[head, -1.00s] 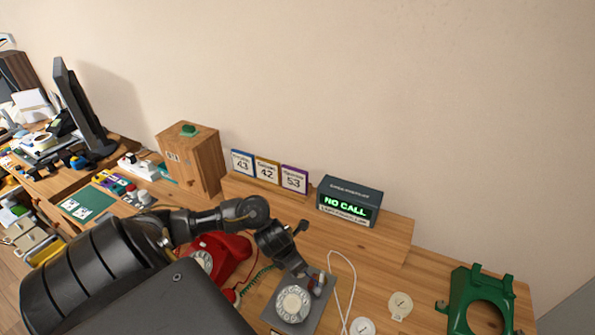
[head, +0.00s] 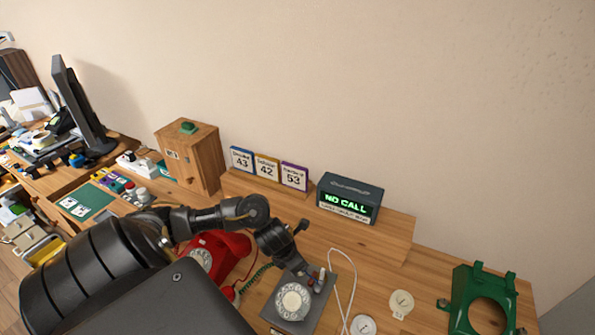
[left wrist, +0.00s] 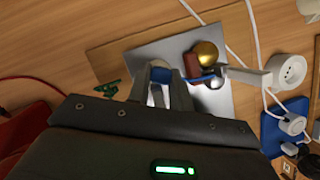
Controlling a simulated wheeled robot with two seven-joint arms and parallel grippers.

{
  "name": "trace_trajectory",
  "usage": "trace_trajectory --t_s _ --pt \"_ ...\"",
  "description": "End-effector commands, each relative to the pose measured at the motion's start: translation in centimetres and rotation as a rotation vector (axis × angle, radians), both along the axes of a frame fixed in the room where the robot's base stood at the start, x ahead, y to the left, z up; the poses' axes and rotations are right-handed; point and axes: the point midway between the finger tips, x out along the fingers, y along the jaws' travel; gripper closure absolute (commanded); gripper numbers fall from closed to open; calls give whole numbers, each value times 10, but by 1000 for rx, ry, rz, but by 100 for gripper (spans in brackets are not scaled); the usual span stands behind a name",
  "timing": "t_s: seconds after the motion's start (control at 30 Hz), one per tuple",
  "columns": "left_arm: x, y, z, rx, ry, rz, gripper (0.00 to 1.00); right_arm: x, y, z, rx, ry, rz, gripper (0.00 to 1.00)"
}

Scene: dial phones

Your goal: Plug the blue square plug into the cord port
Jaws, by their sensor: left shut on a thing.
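My left gripper (head: 310,274) reaches in over the red phone and is low beside the grey phone base (head: 326,312), which carries a white dial (head: 293,301). In the left wrist view my left gripper (left wrist: 158,72) is shut on a small blue piece, the blue plug (left wrist: 160,75), held between its fingers over the grey plate (left wrist: 150,48). A red block (left wrist: 192,66), a gold ball (left wrist: 206,54) and a short blue strip sit just right of the fingers. I cannot make out the cord port or whether the plug touches it. My right gripper is not in view.
A white cable (head: 345,285) loops right of the base. A green phone shell (head: 482,300) stands far right.

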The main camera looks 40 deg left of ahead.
Motion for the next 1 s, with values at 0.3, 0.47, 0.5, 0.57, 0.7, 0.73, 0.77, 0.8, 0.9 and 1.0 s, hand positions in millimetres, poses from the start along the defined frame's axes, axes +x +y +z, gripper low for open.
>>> trace_trajectory --t_s 0.3,0.47,0.5,0.57,0.7,0.73,0.77,0.8,0.9,1.0 --pt "0 0 0 0 1 0 55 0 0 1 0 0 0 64" --pt "0 0 0 0 1 0 53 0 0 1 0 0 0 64" --pt "0 0 0 0 1 0 53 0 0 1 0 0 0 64" --pt "0 0 0 0 1 0 53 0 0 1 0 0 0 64" --pt "-3 1 10 1 -2 -1 53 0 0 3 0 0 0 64" --pt "-4 1 13 2 -2 -2 53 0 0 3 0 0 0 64" --pt "-5 2 18 2 -2 -3 53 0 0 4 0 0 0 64" --pt "-8 3 24 3 -4 -3 53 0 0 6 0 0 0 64" --pt "-16 4 44 3 -4 -5 53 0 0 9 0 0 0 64" --pt "-24 6 63 3 -4 -5 53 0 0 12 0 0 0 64"
